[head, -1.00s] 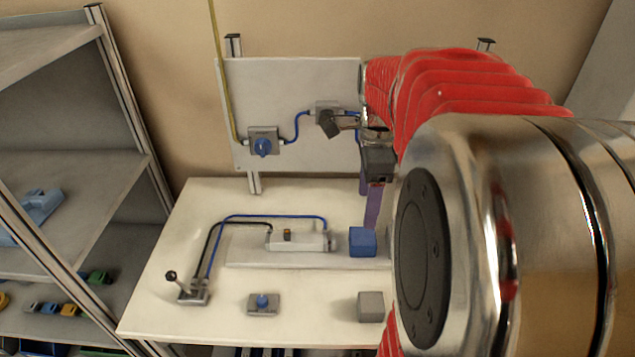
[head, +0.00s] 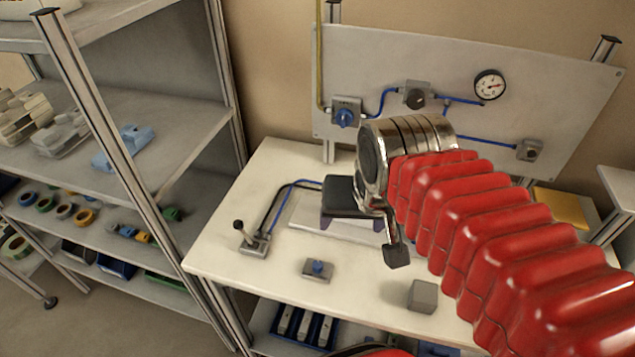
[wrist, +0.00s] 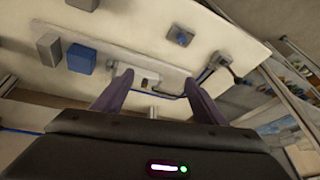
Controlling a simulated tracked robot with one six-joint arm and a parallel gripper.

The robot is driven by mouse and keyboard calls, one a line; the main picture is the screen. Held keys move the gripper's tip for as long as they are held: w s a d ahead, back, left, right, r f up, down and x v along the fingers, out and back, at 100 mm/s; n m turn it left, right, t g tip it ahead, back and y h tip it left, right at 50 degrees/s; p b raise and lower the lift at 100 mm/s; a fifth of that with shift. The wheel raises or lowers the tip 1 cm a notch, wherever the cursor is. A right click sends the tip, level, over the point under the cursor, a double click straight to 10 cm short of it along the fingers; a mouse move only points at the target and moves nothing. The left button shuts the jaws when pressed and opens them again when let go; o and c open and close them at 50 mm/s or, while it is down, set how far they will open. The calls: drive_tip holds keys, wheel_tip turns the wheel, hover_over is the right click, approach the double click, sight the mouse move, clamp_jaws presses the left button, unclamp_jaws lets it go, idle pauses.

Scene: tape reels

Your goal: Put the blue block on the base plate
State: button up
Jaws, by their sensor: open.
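The blue block (wrist: 81,58) shows in the wrist view at the left end of the pale base plate (wrist: 115,59). It appears to stand on or against that end; the exact contact cannot be told. In the head view, my arm hides the block and part of the base plate (head: 306,215). My gripper (head: 352,226) is over the plate, open and empty. In the wrist view, my gripper's (wrist: 157,78) two purple fingers are wide apart, with the plate's white cylinder between and beyond them. The block is left of the left finger, apart from it.
A grey block (head: 422,296) stands near the table's front edge. Another grey block (wrist: 49,48) is left of the blue block. A blue-knob box (head: 317,270) and a lever unit (head: 252,245) stand on the table (head: 215,258). A gauge panel (head: 450,65) rises behind.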

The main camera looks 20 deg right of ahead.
drive_tip(key=a+n, duration=0.1)
drive_tip(key=s+n, duration=0.1)
drive_tip(key=a+n, duration=0.1)
drive_tip(key=shift+s+a+f+n+t, duration=0.2)
drive_tip(key=shift+a+f+n+t, duration=0.1)
drive_tip(key=shift+a+t, duration=0.1)
idle(1.0)
